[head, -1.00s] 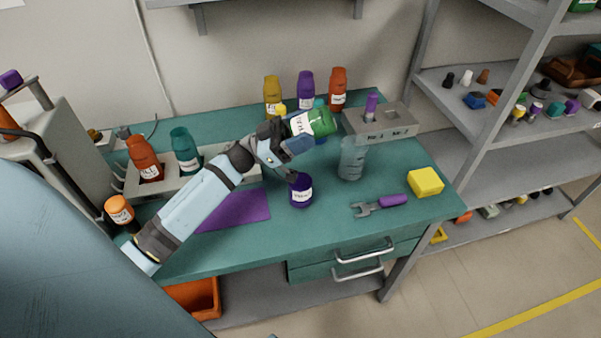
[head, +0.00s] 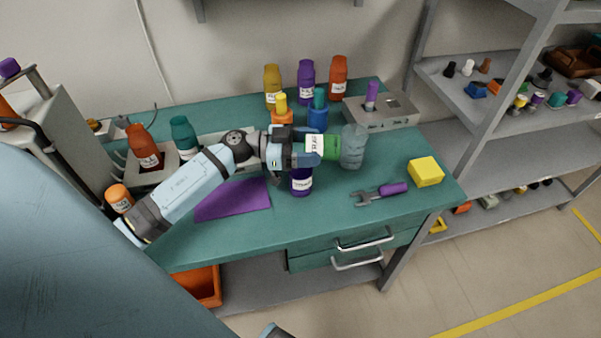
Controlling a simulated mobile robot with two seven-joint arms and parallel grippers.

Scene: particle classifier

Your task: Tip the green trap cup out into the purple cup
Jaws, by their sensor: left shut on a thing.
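The green trap cup (head: 331,147), with a white label, is held on its side by my left gripper (head: 310,148), which is shut on it. Its green end points right and slightly down. The purple cup (head: 302,182) stands upright on the bench, just below the gripper in the picture. Whether anything is inside either cup cannot be seen. My right gripper is not in view; only a small light-blue tip shows at the bottom edge.
A clear cup (head: 353,150) stands close to the right of the green cup. A purple-handled wrench (head: 380,193), a yellow block (head: 426,171) and a purple mat (head: 232,199) lie on the bench (head: 290,228). Several bottles and a grey holder block (head: 397,116) stand behind.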

